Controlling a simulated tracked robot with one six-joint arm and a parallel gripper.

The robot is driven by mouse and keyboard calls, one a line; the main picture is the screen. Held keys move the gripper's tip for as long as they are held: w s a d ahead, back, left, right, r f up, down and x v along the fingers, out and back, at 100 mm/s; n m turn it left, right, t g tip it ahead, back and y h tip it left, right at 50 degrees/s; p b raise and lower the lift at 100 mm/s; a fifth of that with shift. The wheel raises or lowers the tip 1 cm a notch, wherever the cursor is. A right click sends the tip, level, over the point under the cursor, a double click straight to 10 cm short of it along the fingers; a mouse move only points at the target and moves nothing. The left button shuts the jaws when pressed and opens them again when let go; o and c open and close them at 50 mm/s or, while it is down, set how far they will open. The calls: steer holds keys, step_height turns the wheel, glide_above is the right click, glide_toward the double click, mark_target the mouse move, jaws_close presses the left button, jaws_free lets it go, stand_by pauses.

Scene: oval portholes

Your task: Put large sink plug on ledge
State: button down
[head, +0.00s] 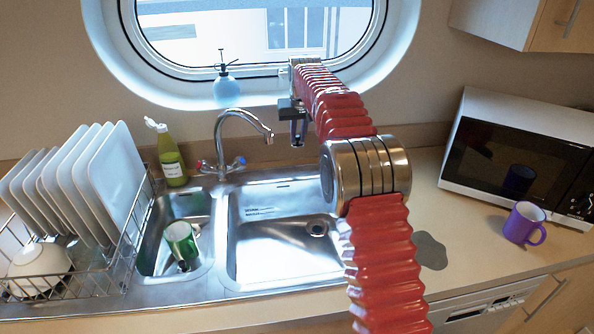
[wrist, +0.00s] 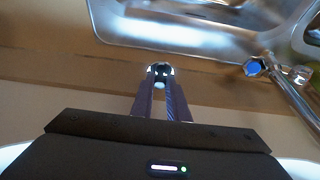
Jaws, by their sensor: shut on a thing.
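My gripper (head: 297,141) hangs fingers-down behind the large sink basin, to the right of the tap and in front of the porthole. In the wrist view its fingers (wrist: 160,84) are shut on a small shiny metal sink plug (wrist: 160,71) at their tips. The plug is too small to make out clearly in the head view. The white ledge (head: 262,97) is the lower rim of the porthole, behind the tap. The plug is held in front of this ledge, apart from it. I cannot tell its exact height.
A blue soap dispenser (head: 226,88) stands on the ledge. The tap (head: 222,128) rises left of my gripper. A green bottle (head: 171,160), a dish rack (head: 128,232) and a green cup (head: 182,239) are left. A microwave (head: 515,155) and purple mug (head: 523,224) are right.

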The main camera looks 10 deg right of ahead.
mark_target(299, 146)
steer(key=shift+f, duration=3.1)
steer(key=shift+f, duration=1.85)
steer(key=shift+f, duration=0.15)
steer(key=c, duration=1.7)
jaws_free()
steer(key=v, duration=1.2)
steer(key=shift+s, duration=0.1)
